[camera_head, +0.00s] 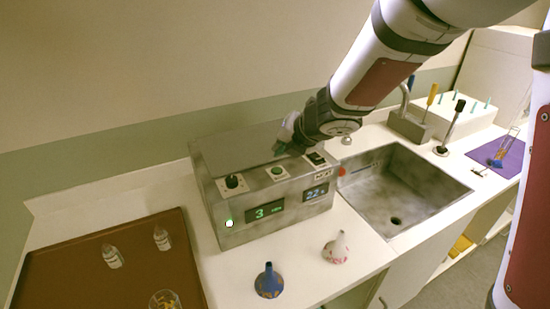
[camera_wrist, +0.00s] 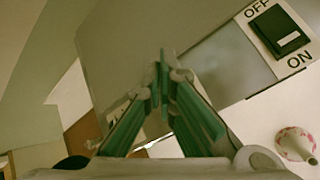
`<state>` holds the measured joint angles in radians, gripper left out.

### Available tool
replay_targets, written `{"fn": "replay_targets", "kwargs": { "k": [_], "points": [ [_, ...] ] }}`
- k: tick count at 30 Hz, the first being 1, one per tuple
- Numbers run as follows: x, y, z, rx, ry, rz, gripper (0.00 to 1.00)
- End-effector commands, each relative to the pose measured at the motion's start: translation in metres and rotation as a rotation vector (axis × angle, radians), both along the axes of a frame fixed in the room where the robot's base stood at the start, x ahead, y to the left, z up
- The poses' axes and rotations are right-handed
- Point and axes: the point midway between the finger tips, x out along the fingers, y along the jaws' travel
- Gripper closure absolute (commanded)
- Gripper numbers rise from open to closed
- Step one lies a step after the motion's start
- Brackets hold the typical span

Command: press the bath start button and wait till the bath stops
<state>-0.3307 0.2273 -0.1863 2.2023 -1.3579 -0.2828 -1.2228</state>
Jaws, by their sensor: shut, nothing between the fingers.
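The bath (camera_head: 265,185) is a grey metal box on the counter with a closed lid. Its front display (camera_head: 264,212) shows a green 3 and a second display (camera_head: 315,191) glows blue. A green lamp (camera_head: 229,223) is lit at the front left. On its sloped panel are a black knob (camera_head: 232,182), a green button (camera_head: 278,171) and an on/off switch (camera_head: 315,158), which also shows in the wrist view (camera_wrist: 285,33). My gripper (camera_head: 279,149) is shut and empty, just above and behind the green button. In the wrist view its green fingertips (camera_wrist: 163,62) meet and hide the button.
A brown tray (camera_head: 75,262) with small bottles (camera_head: 112,257) lies left. A sink (camera_head: 400,190), a rack (camera_head: 465,118) and a purple mat (camera_head: 500,155) are right.

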Motion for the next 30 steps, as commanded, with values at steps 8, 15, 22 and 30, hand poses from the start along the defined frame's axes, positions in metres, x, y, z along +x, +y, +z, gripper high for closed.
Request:
{"fn": "replay_targets", "kwargs": {
  "k": [8, 15, 22, 30],
  "points": [
    [-0.002, 0.000, 0.017, -0.001, 0.000, 0.000, 1.00],
    [-0.002, 0.000, 0.027, 0.000, 0.001, -0.001, 1.00],
    [0.000, 0.000, 0.028, -0.001, 0.000, 0.001, 1.00],
    [0.000, 0.000, 0.028, 0.000, 0.000, 0.000, 1.00]
  ]
}}
